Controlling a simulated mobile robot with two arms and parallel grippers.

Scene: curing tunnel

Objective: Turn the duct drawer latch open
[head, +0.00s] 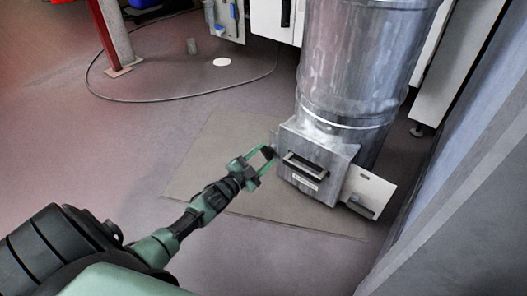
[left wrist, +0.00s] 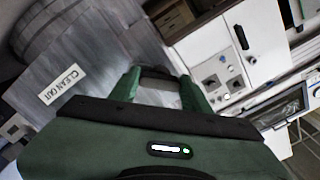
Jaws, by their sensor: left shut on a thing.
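The duct drawer (head: 310,183) is a grey metal box front with a dark recessed handle, low on the wide metal duct. Its "CLEAN OUT" label (left wrist: 62,82) shows in the left wrist view. My left gripper (head: 268,152) is at the left side of the drawer box. In the left wrist view my left gripper (left wrist: 156,74) has its two green fingers on either side of a small dark part, which looks like the latch (left wrist: 156,73). The gripper is shut on it. The fingers hide most of the latch, so its exact angle is unclear. My right gripper is out of view.
The metal duct (head: 352,65) rises behind the drawer. A white plate (head: 369,187) stands at the drawer's right. A grey wall (head: 470,190) is close on the right. A mat (head: 225,165) lies underneath, and a cable (head: 180,98) loops over open floor at left.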

